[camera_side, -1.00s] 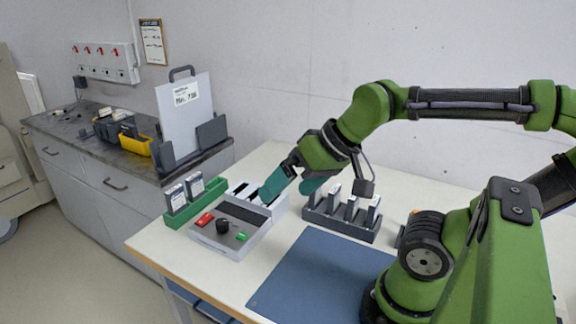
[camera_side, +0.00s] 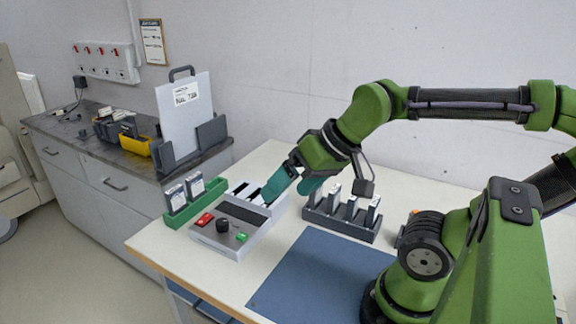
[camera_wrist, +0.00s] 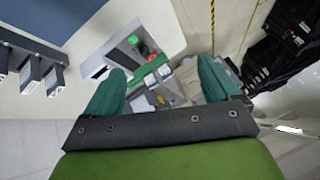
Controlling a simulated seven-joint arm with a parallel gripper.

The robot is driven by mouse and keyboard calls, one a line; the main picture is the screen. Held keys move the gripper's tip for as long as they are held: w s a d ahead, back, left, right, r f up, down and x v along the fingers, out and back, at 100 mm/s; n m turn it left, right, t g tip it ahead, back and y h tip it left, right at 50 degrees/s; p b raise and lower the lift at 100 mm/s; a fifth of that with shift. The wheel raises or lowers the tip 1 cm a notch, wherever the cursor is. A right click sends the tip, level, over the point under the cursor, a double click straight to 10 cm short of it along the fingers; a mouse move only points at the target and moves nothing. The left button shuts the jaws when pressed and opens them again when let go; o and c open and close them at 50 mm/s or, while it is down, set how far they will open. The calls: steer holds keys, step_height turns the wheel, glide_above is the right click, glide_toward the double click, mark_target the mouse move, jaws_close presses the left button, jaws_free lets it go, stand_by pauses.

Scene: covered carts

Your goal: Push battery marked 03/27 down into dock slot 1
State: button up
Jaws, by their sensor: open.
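The dock (camera_side: 226,238) is a grey box with a red button, a black knob and a green button; its slots are at the back. A white-topped battery (camera_side: 252,190) shows at the slots, beside my left finger; I cannot tell how deep it sits. No 03/27 marking is readable, and the slot numbers cannot be read. My gripper (camera_side: 288,194) is open, its teal fingers apart at the back right of the dock. The nearer finger hides part of the slots. In the wrist view my gripper (camera_wrist: 162,68) shows nothing clearly held; the dock (camera_wrist: 165,32) is beyond it.
A green holder (camera_side: 196,207) with two batteries stands left of the dock. A dark rack (camera_side: 340,228) with several batteries stands to the right, close to my gripper. A blue mat (camera_side: 315,275) lies clear in front. A side counter (camera_side: 60,128) is at the left.

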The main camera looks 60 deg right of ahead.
steer(key=m+g+h, duration=0.2)
steer(key=m+g, duration=0.5)
steer(key=m, duration=2.5)
glide_above(337, 189)
step_height(337, 189, down, 3)
step_height(337, 189, down, 17)
steer(key=shift+r, duration=0.2)
steer(key=c, duration=1.2)
